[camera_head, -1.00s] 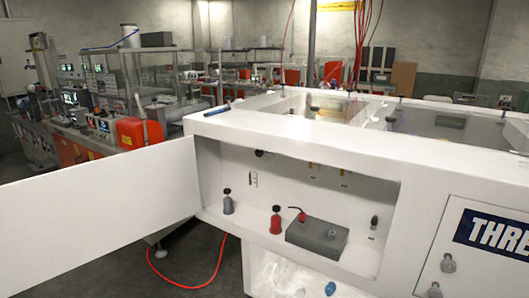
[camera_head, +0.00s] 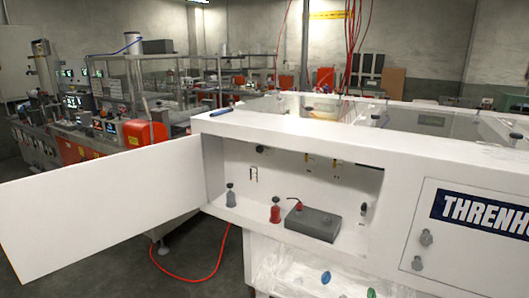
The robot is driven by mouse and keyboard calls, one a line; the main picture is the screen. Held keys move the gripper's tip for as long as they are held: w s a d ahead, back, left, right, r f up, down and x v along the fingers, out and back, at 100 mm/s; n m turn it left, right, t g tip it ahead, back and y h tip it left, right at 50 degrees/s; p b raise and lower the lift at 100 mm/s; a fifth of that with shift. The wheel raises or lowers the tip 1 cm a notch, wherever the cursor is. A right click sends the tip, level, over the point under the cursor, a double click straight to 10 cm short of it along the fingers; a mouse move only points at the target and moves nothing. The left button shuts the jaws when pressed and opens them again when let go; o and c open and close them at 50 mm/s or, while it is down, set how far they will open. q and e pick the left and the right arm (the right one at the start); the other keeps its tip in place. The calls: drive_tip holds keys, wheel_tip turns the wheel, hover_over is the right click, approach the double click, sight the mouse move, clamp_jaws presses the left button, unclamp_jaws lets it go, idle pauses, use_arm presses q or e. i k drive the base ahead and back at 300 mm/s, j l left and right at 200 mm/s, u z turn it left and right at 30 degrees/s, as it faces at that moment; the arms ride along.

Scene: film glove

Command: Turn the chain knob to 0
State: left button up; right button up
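No label in view tells which part is the chain knob. A white machine has an open recess with several small knobs and fittings. A black knob (camera_head: 262,149) is high on its back wall, and a dark-topped fitting (camera_head: 364,209) is at its right. A grey fitting with a black top (camera_head: 231,196) and a red fitting with a black top (camera_head: 275,211) stand on the recess floor, left of a grey box (camera_head: 314,224) with a red part on top. Neither of my grippers is in view.
A white door (camera_head: 100,220) stands wide open at the left of the recess. A closed panel (camera_head: 470,240) with round knobs is at the right. Blue (camera_head: 326,277) and green (camera_head: 371,293) items sit below. A red hose (camera_head: 190,283) lies on the floor.

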sight(260, 148)
drive_tip(key=i+z, duration=0.1)
drive_tip(key=z, duration=0.5)
drive_tip(key=i+j+z, duration=0.45)
drive_tip(key=j+z, duration=0.25)
drive_tip(key=i+j, duration=0.15)
drive_tip(key=j, duration=0.2)
drive_tip(key=i+j+z, duration=0.1)
drive_tip(key=j, duration=0.2)
drive_tip(key=i+j, duration=0.15)
drive_tip(key=j, duration=0.2)
